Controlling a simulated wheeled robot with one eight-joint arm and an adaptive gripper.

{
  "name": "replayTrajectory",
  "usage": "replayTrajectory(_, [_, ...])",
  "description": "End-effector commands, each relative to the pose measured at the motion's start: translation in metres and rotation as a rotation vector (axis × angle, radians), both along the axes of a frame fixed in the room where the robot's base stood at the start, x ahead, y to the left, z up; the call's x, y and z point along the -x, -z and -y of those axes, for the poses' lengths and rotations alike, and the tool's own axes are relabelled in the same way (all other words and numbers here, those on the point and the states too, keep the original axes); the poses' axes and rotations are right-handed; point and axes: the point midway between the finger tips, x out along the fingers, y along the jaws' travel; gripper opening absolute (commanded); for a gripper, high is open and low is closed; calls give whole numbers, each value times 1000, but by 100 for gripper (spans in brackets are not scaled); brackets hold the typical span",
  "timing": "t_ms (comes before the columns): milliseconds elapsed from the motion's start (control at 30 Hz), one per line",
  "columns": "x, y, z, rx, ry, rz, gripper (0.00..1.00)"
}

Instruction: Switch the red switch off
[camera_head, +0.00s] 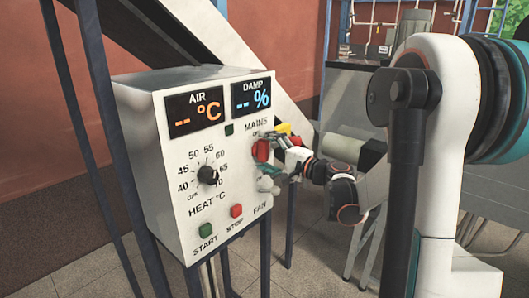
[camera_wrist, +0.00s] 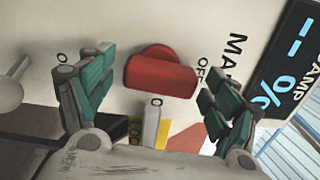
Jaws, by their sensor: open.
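The red switch (camera_head: 262,150) sits under the MAINS label at the right of the white control panel (camera_head: 150,160). In the wrist view the red switch (camera_wrist: 160,78) shows a raised bar handle, with OFF printed at its right end. My gripper (camera_head: 275,152) is at the switch from the right in the head view. In the wrist view my gripper (camera_wrist: 158,76) is open, with one teal finger on each side of the handle and a visible gap on both sides. Whether the fingers touch the panel cannot be told.
The panel also carries a black heat knob (camera_head: 208,175), a green start button (camera_head: 206,230), a red stop button (camera_head: 237,211) and a pale fan knob (camera_head: 266,184) close below my gripper. Both displays show dashes. A yellow piece (camera_wrist: 163,130) lies beside the switch. Metal legs flank the panel.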

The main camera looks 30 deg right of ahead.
Motion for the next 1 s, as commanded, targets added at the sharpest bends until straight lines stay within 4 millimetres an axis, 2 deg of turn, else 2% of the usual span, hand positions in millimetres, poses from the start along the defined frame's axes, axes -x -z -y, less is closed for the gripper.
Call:
replayTrajectory(133, [-8,0,-3,0,0,0,82])
replayTrajectory(433, [-9,0,-4,0,1,0,82])
replayTrajectory(633, [-9,0,-4,0,0,0,38])
replayTrajectory(800, [-9,0,-4,7,0,2,38])
replayTrajectory(1000, [-9,1,-4,92,0,33,38])
